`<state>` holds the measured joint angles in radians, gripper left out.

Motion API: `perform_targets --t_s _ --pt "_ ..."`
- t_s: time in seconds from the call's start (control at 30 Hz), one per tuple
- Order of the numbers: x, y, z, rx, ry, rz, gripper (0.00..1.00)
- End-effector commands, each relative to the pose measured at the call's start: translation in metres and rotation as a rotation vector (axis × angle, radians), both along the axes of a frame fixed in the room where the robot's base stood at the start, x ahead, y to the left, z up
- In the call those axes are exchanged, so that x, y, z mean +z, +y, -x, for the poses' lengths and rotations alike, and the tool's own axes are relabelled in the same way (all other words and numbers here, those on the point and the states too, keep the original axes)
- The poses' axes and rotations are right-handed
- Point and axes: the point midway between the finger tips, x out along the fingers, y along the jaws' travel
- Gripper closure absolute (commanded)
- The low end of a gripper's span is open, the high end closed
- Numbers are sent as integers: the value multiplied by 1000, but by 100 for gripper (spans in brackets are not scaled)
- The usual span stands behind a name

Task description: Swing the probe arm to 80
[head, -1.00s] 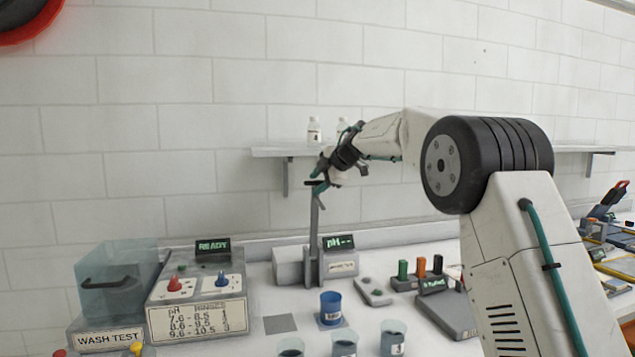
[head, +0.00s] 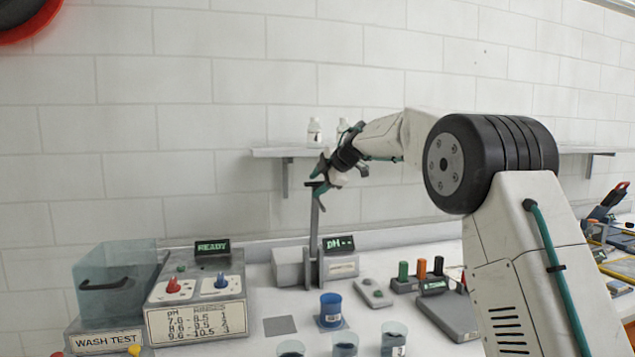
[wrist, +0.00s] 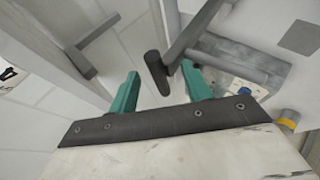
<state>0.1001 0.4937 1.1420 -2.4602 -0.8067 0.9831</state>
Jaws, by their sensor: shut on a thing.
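The probe stand is a grey post (head: 314,235) rising from a grey box with a pH display (head: 339,244) that reads "pH--". The probe arm's dark bar is at the top of the post, mostly hidden behind my gripper in the head view. My gripper (head: 318,183) is at the top of the post. In the wrist view, a dark rounded handle (wrist: 156,72) on the grey arm (wrist: 190,35) lies between the teal fingers of my gripper (wrist: 160,90), which is shut on it. The arm's angle cannot be read.
A blue cup (head: 330,308) stands in front of the stand, with several clear cups nearer. The wash tester with a READY display (head: 212,247) is on the left. A wall shelf (head: 270,152) is behind my gripper.

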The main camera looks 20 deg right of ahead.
Motion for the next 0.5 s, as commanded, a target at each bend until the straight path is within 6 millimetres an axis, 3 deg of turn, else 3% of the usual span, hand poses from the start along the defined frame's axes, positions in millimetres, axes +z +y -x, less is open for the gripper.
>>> perform_targets --t_s 0.2,0.5 --pt "30 -20 29 -8 -13 1 64" --pt "50 -29 52 -4 -13 -1 64"
